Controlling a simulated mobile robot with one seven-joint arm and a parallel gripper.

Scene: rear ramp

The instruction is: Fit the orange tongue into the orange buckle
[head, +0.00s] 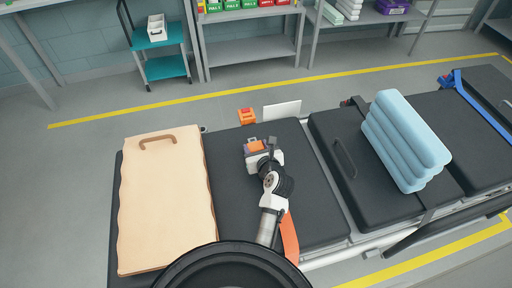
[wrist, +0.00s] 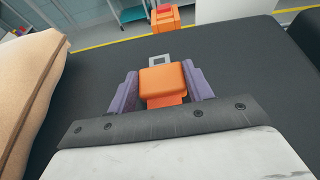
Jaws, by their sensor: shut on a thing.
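The orange tongue (wrist: 163,82) has an orange body with a grey metal plate at its front, pointing away from me. My gripper (wrist: 163,88) is shut on its body, a purple finger on each side. In the head view my gripper (head: 257,146) holds the tongue over the dark stretcher pad. The orange buckle (head: 247,116) with a red top stands at the pad's far edge. It also shows in the wrist view (wrist: 166,18), ahead of the tongue plate and apart from it. An orange strap (head: 289,238) hangs near my arm; its link to the tongue is hidden.
A beige blanket or board (head: 160,205) with a brown handle lies left on the stretcher. A light blue ridged cushion (head: 405,140) lies right. A white panel (head: 282,110) stands beside the buckle. Shelves and a teal cart (head: 160,67) are at the back. The pad between tongue and buckle is clear.

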